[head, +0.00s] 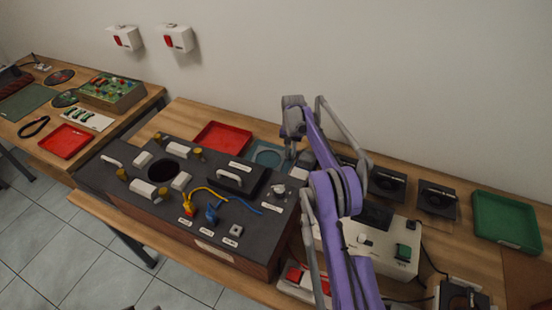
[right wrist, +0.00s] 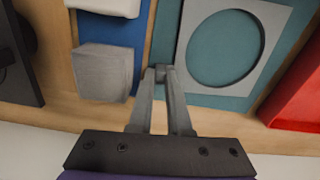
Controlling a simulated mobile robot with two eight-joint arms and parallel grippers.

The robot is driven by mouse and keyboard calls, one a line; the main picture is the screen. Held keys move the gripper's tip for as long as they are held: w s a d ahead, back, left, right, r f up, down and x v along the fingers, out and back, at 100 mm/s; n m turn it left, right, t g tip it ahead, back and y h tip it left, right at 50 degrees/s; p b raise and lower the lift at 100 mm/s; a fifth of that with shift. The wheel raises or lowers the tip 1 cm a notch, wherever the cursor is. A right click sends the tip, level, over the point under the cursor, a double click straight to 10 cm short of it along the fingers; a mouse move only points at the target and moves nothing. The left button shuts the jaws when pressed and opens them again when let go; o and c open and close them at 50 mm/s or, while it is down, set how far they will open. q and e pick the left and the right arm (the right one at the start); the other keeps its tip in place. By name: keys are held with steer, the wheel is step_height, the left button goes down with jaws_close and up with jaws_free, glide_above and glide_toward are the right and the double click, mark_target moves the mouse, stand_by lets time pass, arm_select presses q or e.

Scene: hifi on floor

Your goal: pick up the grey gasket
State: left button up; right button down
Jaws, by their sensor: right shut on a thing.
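The grey gasket, a flat square plate with a large round hole, lies over a teal mat in the right wrist view (right wrist: 274,30). In the head view the gasket (head: 267,146) is small, behind the dark panel. My right gripper (right wrist: 166,74) is shut on the gasket's near left corner, its fingers together there. In the head view the right gripper (head: 291,154) points down beside the gasket, its tips partly hidden. The gasket looks flat and about level with the mat; I cannot tell whether it is lifted. My left gripper is not in view.
A grey block (right wrist: 103,72) stands on a blue strip close to the left of the fingers. A red tray (head: 222,137) lies on the gasket's other side. The dark panel (head: 150,208) with handles and cables stands in front. A wall rises behind the bench.

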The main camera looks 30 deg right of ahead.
step_height(320, 180, up, 11)
steer(key=p, duration=0.1)
stand_by(0.4)
